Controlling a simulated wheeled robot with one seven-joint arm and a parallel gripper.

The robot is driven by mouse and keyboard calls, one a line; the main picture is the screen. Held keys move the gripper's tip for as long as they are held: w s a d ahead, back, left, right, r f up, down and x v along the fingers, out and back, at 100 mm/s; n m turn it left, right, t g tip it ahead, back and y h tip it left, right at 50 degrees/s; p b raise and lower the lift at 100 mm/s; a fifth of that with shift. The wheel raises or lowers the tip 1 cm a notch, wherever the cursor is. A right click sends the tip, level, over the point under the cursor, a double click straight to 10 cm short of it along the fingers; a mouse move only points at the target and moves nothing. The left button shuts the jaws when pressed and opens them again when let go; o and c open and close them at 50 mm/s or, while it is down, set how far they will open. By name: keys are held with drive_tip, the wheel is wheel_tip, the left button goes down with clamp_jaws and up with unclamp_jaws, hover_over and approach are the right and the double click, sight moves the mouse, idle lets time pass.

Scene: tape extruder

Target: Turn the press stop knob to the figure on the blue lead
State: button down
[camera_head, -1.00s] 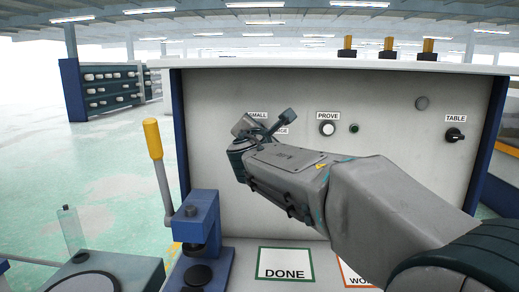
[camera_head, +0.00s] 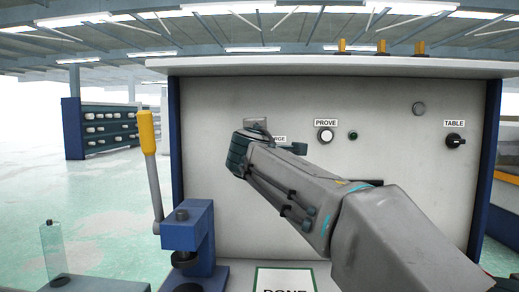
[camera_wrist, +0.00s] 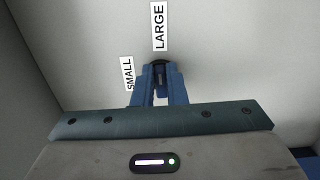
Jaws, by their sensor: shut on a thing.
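In the wrist view, a small dark knob (camera_wrist: 160,66) stands on the pale panel between the blue fingers of my gripper (camera_wrist: 158,76), which are shut on it. Its pointer and setting are hidden by the fingers. The LARGE label (camera_wrist: 159,27) is above the knob and the SMALL label (camera_wrist: 128,74) is to its left, both turned sideways. In the head view my wrist covers this knob, and only the end of the LARGE label (camera_head: 280,138) shows. I cannot make out a blue lead or a figure on one.
The panel also has a PROVE button (camera_head: 325,136), a small green button (camera_head: 353,135) and a black TABLE knob (camera_head: 455,141). A blue press (camera_head: 190,232) with a yellow-handled lever (camera_head: 148,133) stands at the left front. A white DONE card (camera_head: 286,281) lies below.

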drive_tip(key=shift+m, duration=0.3)
idle(0.4)
drive_tip(key=c, duration=1.5)
unclamp_jaws()
drive_tip(key=shift+o, duration=0.2)
drive_tip(key=shift+s, duration=0.1)
drive_tip(key=s, duration=1.3)
drive_tip(key=shift+s+a+b, duration=0.25)
drive_tip(key=shift+s+b, duration=0.05)
drive_tip(key=shift+s, duration=0.05)
drive_tip(key=shift+d, duration=0.15)
